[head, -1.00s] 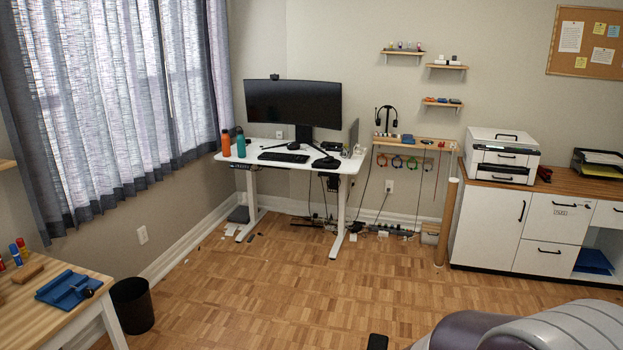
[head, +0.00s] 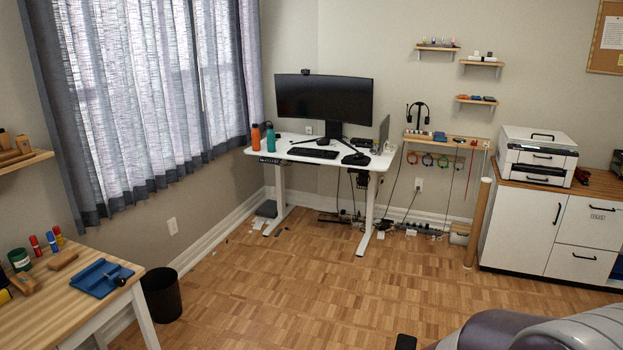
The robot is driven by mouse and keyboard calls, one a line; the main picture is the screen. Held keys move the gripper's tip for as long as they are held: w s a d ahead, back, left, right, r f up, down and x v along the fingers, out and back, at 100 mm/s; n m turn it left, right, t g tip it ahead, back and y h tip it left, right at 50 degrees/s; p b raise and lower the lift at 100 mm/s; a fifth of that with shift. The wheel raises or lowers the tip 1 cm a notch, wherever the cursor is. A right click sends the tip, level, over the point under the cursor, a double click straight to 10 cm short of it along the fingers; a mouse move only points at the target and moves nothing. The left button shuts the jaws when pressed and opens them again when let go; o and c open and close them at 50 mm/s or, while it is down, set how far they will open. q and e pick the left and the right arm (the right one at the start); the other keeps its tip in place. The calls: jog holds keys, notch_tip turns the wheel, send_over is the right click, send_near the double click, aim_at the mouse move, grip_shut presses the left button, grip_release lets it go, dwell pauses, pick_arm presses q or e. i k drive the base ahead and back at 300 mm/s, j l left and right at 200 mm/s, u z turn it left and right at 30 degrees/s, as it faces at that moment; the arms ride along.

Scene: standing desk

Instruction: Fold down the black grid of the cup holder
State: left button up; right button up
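The white standing desk (head: 310,155) stands against the back wall, some way off across the floor. An orange bottle (head: 256,137) and a teal bottle (head: 270,141) stand at its left end. A small dark item (head: 361,179) hangs under the desk's right end; it is too small to tell whether it is the cup holder. I cannot make out a black grid.
Open parquet floor (head: 270,270) lies before the desk. A wooden table (head: 75,306) and a black bin (head: 162,293) are at left. A white cabinet (head: 522,225) with a printer (head: 539,155) stands at right.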

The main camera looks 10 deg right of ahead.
aim_at(360, 179)
jog(key=i+j, duration=0.3)
jog(key=i, duration=0.25)
jog(key=i+j, duration=0.3)
jog(key=i, duration=0.25)
jog(key=i+j+z, duration=0.1)
jog(key=i+j, duration=0.2)
jog(key=i, duration=0.2)
jog(key=i+l+z, duration=0.25)
jog(key=i+z, duration=0.15)
jog(key=i, duration=0.4)
jog(key=i+z, duration=0.4)
jog(key=i, duration=0.4)
jog(key=i+j+z, duration=0.25)
jog(key=i+z, duration=0.15)
jog(key=i, duration=0.35)
jog(key=i+l+u, duration=0.2)
jog(key=i+l, duration=0.3)
jog(key=i, duration=0.25)
jog(key=i+l+u, duration=0.15)
jog(key=i+l, duration=0.45)
jog(key=i, duration=0.05)
